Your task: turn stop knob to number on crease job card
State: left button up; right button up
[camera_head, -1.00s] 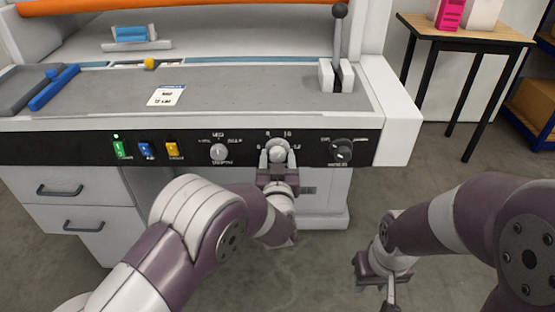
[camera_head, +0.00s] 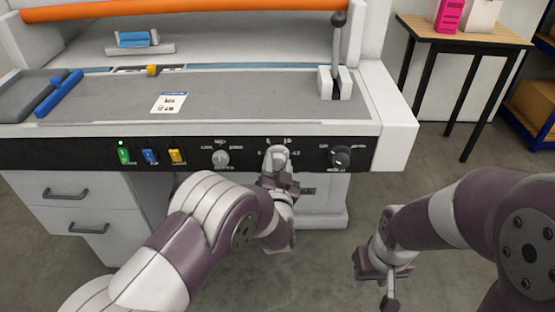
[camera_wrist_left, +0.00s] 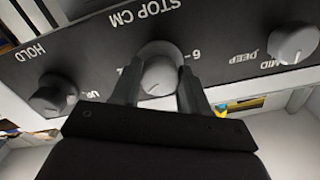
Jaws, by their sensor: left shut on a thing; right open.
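The stop knob (camera_head: 277,151) is a pale round knob on the black front panel, largely covered by my left gripper (camera_head: 278,163) in the head view. The left wrist view shows the knob (camera_wrist_left: 161,74) under the "STOP CM" label, with one finger on each side; my left gripper (camera_wrist_left: 158,88) is shut on it. A short line shows on the knob's face. A "6" is readable beside it; other numbers are hidden or blurred. The job card (camera_head: 168,103) is white and lies on the grey bed; its print is too small to read surely. My right gripper (camera_head: 378,274) is open and empty, low at the right.
A pale knob (camera_head: 220,158), marked with "MID" and "DEEP" in the wrist view, and a black "HOLD" knob (camera_head: 341,157) flank the stop knob. Green, blue and yellow switches (camera_head: 150,156) sit further left. A lever (camera_head: 337,60) stands on the bed's right.

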pick_arm(q)
jog(key=m+p, duration=0.2)
jog(key=m, duration=0.1)
jog(key=shift+r, duration=0.15)
jog(key=shift+m+p, duration=0.8)
jog(key=shift+m, duration=0.9)
jog(key=o, duration=1)
jog(key=shift+o, duration=0.2)
jog(key=s+p, duration=0.1)
jog(key=s, duration=1.1)
jog(key=shift+s, duration=0.35)
